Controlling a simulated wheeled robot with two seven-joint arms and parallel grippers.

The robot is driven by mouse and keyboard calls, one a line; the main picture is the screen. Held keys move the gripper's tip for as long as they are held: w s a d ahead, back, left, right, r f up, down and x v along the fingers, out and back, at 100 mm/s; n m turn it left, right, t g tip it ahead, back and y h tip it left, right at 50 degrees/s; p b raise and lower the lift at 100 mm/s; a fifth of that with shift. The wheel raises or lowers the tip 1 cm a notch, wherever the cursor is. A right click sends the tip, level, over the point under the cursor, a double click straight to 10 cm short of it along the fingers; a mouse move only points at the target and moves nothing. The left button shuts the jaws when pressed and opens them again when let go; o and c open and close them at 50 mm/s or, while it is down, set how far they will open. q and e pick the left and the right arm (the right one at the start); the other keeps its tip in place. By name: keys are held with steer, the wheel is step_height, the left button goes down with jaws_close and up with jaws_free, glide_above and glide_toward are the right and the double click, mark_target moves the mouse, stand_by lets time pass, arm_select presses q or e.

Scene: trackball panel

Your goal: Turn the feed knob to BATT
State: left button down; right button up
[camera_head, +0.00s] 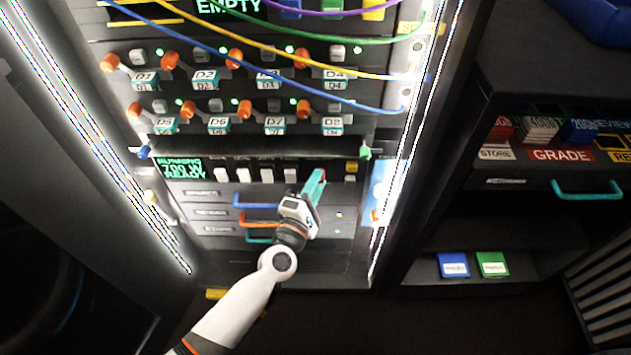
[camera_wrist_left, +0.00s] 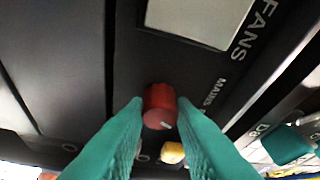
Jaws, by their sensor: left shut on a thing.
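The red feed knob (camera_wrist_left: 160,105) sits between the teal fingertips of my left gripper (camera_wrist_left: 161,108) in the left wrist view. The fingers close on its two sides. A short white mark shows on the knob's face, low and slightly right in that view. The printed word MAINS (camera_wrist_left: 213,92) stands beside the knob, to its right. No BATT label can be read. In the head view my left gripper (camera_head: 318,182) reaches the right part of the rack's lower panel, and a bit of red shows at its fingertips.
A pale FANS plate (camera_wrist_left: 200,20) lies near the knob, and a yellow part (camera_wrist_left: 172,153) sits just below it. In the head view, drawers with a blue handle (camera_head: 252,205) are left of my gripper. Cables (camera_head: 300,92) hang higher up. A dark shelf (camera_head: 520,205) stands right.

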arm_select(q)
steer(key=shift+s+f, duration=0.1)
steer(key=shift+f, duration=0.05)
arm_select(e)
steer(key=shift+f, duration=0.1)
arm_select(q)
steer(key=c, duration=1.2)
jaws_free()
arm_select(e)
steer(key=shift+s, duration=0.1)
arm_select(q)
steer(key=r+v, duration=0.1)
steer(key=v, duration=1)
steer(key=shift+s+f, duration=0.45)
arm_select(e)
steer(key=shift+w+r, duration=0.55)
steer(key=shift+w, duration=0.1)
arm_select(q)
steer(key=shift+a, duration=0.15)
